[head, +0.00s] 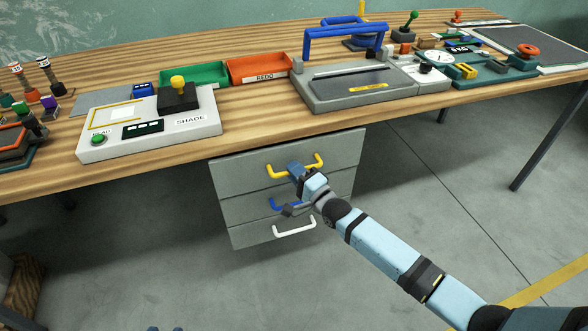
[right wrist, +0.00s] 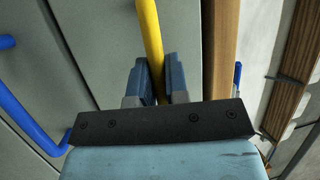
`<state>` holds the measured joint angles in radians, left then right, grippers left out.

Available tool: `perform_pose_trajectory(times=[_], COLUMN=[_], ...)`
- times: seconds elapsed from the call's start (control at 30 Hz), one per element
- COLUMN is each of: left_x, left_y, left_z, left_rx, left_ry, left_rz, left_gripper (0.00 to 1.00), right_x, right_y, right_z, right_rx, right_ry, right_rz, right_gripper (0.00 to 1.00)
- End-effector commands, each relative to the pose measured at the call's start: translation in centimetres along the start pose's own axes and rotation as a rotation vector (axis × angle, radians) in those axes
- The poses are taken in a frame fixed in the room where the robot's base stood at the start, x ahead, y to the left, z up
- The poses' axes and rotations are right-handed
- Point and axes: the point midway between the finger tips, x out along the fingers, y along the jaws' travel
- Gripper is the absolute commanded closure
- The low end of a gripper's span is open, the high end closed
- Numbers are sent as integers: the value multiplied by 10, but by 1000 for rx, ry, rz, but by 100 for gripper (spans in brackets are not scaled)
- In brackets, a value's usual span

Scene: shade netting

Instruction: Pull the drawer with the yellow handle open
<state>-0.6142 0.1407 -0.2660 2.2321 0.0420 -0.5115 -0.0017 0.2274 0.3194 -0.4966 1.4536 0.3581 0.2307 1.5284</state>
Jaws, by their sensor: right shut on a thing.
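A grey drawer unit hangs under the wooden table. Its top drawer (head: 345,152) has the yellow handle (head: 318,160). The drawer fronts look flush, with the top drawer closed as far as I can see. My right gripper (head: 297,170) is at the yellow handle, covering its middle. In the right wrist view, the gripper (right wrist: 156,80) has its two blue fingers on either side of the yellow handle (right wrist: 150,35), shut on it. My left gripper is in neither view.
Below are a blue handle (head: 276,205), partly hidden by my gripper, and a white handle (head: 294,229). The table (head: 250,120) edge overhangs the drawers and carries devices and trays. The floor in front of the drawers is clear.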

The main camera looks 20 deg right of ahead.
Motion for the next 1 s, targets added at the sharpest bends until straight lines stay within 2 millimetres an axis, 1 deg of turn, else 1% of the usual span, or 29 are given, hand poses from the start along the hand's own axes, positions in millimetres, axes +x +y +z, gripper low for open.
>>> perform_pose_trajectory(times=[0.13, 0.27, 0.47, 0.7, 0.9, 1.0], left_x=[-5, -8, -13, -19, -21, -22], left_y=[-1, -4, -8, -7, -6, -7], left_z=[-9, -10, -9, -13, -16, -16], left_rx=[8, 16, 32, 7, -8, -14], left_ry=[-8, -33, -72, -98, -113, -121], left_rz=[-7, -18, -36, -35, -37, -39], left_gripper=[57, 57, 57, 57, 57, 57], right_x=[-18, -43, -93, -153, -195, -212], right_y=[-6, -13, -24, -35, -43, -45], right_z=[8, 18, 39, 63, 81, 88], right_rx=[3, 3, 4, 2, 2, 1], right_ry=[-1, -1, -1, -1, -1, -1], right_rz=[5, 6, 7, 6, 4, 4], right_gripper=[100, 100, 100, 100, 100, 100])
